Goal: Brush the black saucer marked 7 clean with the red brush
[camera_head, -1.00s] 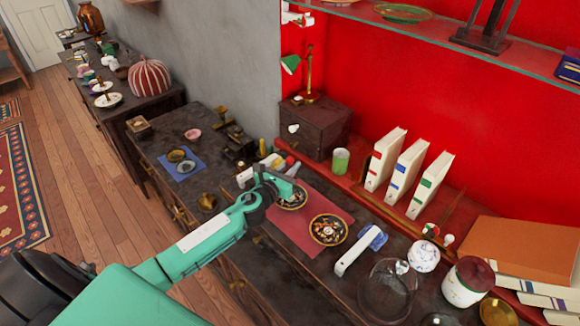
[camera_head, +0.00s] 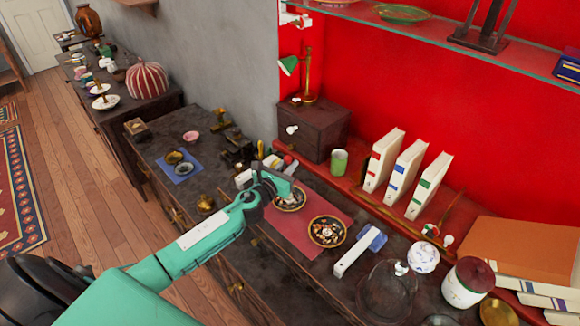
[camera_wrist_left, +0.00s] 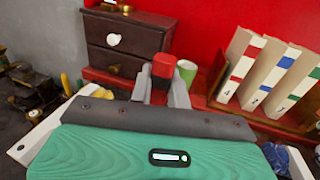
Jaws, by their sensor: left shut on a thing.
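My left gripper (camera_head: 286,188) is shut on the red brush; its red part (camera_wrist_left: 163,66) shows between the fingers in the left wrist view. In the head view the gripper is low over the farther of two dark, gold-rimmed saucers (camera_head: 301,204) and hides part of it. The nearer dark saucer (camera_head: 327,231) lies open to view, with pale and brown bits in it. Both are on a red mat (camera_head: 290,233). I cannot read a 7 on either saucer, nor tell whether the bristles touch the farther one. My right gripper is out of view.
A white-handled blue brush (camera_head: 352,256) lies right of the mat, near a glass dome (camera_head: 385,292) and a lidded jar (camera_head: 463,285). A green cup (camera_head: 339,162), a dark drawer box (camera_head: 314,131) and numbered books (camera_head: 404,178) stand behind. A blue mat (camera_head: 182,178) lies left.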

